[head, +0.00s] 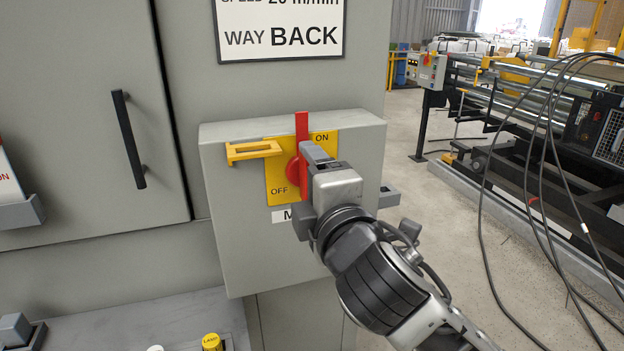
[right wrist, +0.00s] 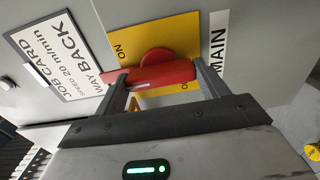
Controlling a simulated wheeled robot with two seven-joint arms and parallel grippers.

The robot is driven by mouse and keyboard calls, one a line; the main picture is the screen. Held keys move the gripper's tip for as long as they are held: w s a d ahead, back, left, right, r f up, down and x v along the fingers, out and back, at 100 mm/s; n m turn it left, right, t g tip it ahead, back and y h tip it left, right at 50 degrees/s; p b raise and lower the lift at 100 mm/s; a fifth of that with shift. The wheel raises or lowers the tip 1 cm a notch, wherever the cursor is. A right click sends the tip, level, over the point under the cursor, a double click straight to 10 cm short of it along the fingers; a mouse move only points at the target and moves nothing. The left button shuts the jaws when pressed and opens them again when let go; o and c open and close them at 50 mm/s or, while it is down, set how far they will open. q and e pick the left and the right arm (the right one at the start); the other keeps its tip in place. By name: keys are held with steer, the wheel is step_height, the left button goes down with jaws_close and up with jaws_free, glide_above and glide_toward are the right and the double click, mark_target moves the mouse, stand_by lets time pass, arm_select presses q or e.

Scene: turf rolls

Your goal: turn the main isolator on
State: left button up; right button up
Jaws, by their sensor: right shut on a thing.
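The main isolator is a red handle (head: 302,127) on a yellow plate (head: 326,150), mounted on a grey box (head: 230,220). ON is printed at the plate's upper right, OFF at its lower left. The handle stands about upright, its top end beside ON. My right gripper (head: 307,186) is at the handle, covering part of it and of the label below. In the right wrist view the red handle (right wrist: 150,76) lies between the two fingers, which are shut on it. My left gripper is not in view.
A yellow slotted bracket (head: 254,151) sticks out left of the plate. A job card sign (head: 282,30) hangs above the box. A cabinet door with a black pull (head: 128,140) is at left. A ledge with a yellow button (head: 212,342) is below. Cables (head: 487,210) hang at right.

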stand_by(0.5)
steer(key=o, duration=1)
